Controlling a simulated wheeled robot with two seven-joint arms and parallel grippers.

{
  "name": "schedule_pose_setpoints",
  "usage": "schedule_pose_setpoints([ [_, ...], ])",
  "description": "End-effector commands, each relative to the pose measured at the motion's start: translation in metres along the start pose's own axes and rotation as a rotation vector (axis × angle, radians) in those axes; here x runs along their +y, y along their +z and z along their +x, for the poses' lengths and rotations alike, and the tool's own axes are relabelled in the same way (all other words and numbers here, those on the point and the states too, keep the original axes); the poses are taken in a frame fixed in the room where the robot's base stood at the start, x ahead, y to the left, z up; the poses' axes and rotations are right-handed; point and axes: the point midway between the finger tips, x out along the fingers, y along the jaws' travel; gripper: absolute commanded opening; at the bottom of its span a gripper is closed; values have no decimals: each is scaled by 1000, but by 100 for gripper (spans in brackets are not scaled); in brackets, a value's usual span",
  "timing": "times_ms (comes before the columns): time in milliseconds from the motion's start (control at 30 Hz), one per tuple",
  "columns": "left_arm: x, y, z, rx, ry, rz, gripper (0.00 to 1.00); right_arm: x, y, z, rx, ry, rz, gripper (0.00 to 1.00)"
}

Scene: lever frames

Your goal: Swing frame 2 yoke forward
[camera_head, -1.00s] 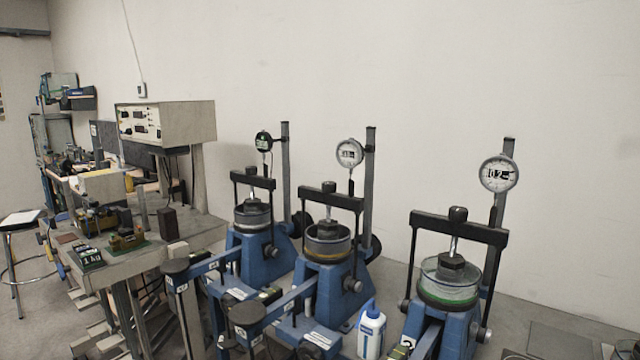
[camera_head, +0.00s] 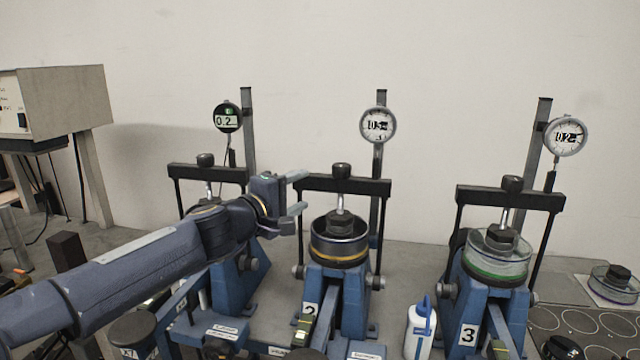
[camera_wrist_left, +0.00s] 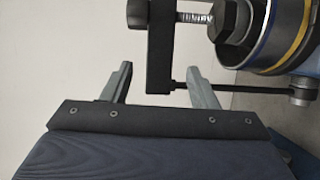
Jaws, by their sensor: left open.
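My left gripper (camera_head: 304,190) is open at the left end of this yoke. In the left wrist view, the yoke bar (camera_wrist_left: 160,50) shows between the two spread fingers (camera_wrist_left: 159,70), with its thin side rod (camera_wrist_left: 225,87) running to the right. No finger visibly touches the bar; the exact depth gap is hard to tell. My right gripper is out of view.
Frame 1, behind my left arm, has its own yoke (camera_head: 207,171). Frame 3 (camera_head: 485,290) stands to the right. A white bottle (camera_head: 419,330) stands between frames 2 and 3. Dial gauges (camera_head: 378,125) rise behind on posts. A spare cell (camera_head: 612,285) sits at the far right.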

Motion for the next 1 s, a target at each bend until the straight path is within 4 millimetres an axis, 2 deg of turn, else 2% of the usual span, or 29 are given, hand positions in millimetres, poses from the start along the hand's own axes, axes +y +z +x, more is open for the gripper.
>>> schedule_pose_setpoints([
  [500,3,-2,73,5,3,-27,54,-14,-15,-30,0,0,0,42],
  [667,0,-2,83,6,4,-26,54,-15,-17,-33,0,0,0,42],
  [900,-1,-2,84,6,4,-25,54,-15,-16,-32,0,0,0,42],
  [933,-1,-2,84,6,4,-25,52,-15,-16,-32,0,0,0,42],
  [1000,-1,-2,83,6,4,-25,43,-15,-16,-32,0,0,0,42],
])
